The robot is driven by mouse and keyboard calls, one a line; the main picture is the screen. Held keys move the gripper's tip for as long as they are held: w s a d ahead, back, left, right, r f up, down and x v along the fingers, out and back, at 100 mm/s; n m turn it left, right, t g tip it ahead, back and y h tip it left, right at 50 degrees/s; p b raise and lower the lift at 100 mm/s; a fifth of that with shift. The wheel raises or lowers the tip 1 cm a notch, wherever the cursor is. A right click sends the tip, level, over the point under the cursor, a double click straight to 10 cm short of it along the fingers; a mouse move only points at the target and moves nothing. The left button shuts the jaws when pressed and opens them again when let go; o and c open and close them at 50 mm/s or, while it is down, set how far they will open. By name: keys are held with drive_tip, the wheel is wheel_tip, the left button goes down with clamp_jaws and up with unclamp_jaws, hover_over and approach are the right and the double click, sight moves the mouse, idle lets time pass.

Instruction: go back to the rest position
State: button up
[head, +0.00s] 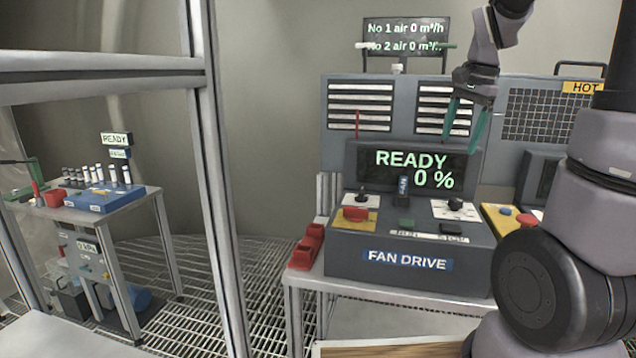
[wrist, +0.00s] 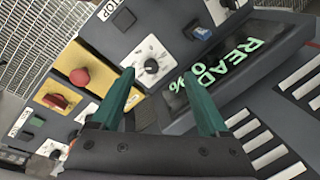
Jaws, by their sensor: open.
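My gripper (head: 465,118) hangs in front of the fan drive console (head: 400,260) in the head view, its two green fingers apart and pointing down. In the wrist view my gripper (wrist: 163,95) is open with nothing between the fingers. A black knob on a white dial (wrist: 151,66) shows beyond the fingers, and the display (wrist: 225,65) lies to the right.
A red rotary switch (head: 356,213) sits on the console's yellow plate. A vented cabinet (head: 360,105) stands behind. A HOT-labelled unit (head: 550,110) is at right. A steel post (head: 215,200) and a side table with vials (head: 95,200) are at left. Grating floor (head: 190,265) lies between.

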drive_tip(key=s+a+r+n+t, duration=0.2)
drive_tip(key=s+a+n, duration=0.2)
drive_tip(key=s, duration=0.3)
drive_tip(key=s+a+r+n+t+y, duration=0.1)
drive_tip(key=s+a+r+n+t, duration=0.2)
drive_tip(key=s, duration=0.5)
drive_tip(key=shift+a+r+n, duration=0.3)
drive_tip(key=shift+a+n, duration=0.3)
drive_tip(key=shift+a, duration=0.5)
